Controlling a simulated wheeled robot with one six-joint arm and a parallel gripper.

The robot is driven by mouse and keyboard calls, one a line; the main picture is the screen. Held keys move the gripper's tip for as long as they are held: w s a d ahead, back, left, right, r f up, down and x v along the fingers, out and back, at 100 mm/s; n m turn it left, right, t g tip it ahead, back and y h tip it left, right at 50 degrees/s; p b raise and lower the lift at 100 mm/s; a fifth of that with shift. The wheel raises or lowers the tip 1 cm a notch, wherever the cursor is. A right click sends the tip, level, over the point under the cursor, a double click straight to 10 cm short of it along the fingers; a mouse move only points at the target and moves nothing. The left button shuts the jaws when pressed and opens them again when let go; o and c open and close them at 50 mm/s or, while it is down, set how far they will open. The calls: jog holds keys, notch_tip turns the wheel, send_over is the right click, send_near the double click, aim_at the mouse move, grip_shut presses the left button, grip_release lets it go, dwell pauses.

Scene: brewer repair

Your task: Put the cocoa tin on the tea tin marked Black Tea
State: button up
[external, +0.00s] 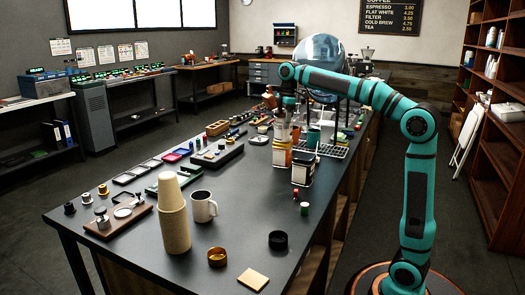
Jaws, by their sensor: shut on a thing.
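My gripper (289,106) points down over the far right part of the dark counter. It is shut on a small tin with a pale label (281,131), which appears to be the cocoa tin; its lettering is too small to read. Directly below in the picture is an orange tin (282,156); I cannot tell whether the two touch. A dark-topped tin with a white label (302,171) stands just in front and to the right. I cannot read which tin is marked Black Tea.
A metal rack (332,151) with cups stands right of the tins, and a large shiny sphere (322,63) is behind. Paper cups (173,215), a mug (203,206) and a black round cap (278,240) stand nearer. The counter's front middle has free room.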

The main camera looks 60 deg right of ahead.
jog(key=shift+f, duration=0.3)
jog(key=shift+f, duration=0.1)
jog(key=o, duration=1.2)
jog(key=r, duration=0.4)
jog(key=s+r, duration=0.1)
jog(key=r, duration=0.3)
jog(key=d+r, duration=0.1)
jog(key=r, duration=0.3)
jog(key=shift+s+d, duration=0.1)
jog(key=shift+s, duration=0.05)
jog(key=shift+s, duration=0.1)
